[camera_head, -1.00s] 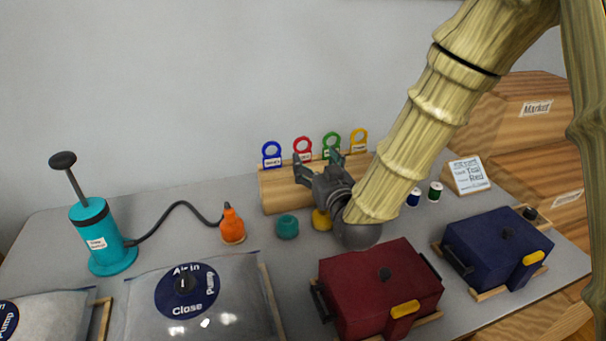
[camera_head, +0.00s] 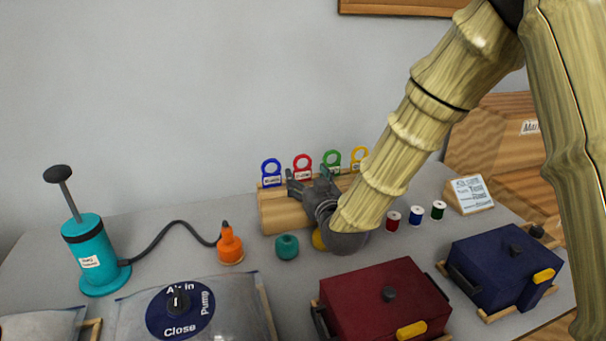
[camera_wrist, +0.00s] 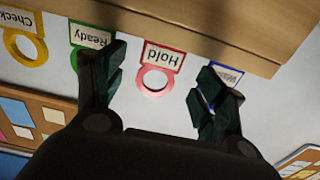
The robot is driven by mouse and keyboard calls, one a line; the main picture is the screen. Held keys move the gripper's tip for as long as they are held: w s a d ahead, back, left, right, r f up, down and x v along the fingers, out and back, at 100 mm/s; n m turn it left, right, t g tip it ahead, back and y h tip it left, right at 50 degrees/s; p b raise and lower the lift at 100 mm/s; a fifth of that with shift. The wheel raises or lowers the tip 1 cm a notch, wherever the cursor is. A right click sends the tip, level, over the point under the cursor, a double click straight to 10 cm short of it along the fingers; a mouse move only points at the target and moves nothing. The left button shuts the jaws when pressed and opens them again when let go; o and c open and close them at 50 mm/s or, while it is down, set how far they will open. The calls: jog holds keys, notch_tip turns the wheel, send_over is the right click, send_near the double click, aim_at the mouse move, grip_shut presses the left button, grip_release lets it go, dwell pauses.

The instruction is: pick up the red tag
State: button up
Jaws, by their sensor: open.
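The red tag (camera_head: 303,166) stands upright on the wooden block (camera_head: 284,211) at the back of the table, between the blue tag (camera_head: 271,172) and the green tag (camera_head: 331,162). In the wrist view the red tag (camera_wrist: 157,68) reads "Hold" and lies between my open fingers, apart from both. My gripper (camera_head: 311,182) is open and empty, just in front of the rack. In the wrist view my gripper (camera_wrist: 160,92) has its left finger over part of the green "Ready" tag (camera_wrist: 88,38) and its right finger over part of the blue tag (camera_wrist: 222,78).
The yellow tag (camera_head: 359,157) stands on the same block, partly hidden by my arm. A teal jar (camera_head: 287,246), an orange nozzle (camera_head: 230,245) and thread spools (camera_head: 416,215) stand nearby. A red box (camera_head: 370,295) and blue box (camera_head: 490,268) are in front.

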aim_at(303, 171)
jog(key=shift+x, duration=2.2)
jog(key=c, duration=0.9)
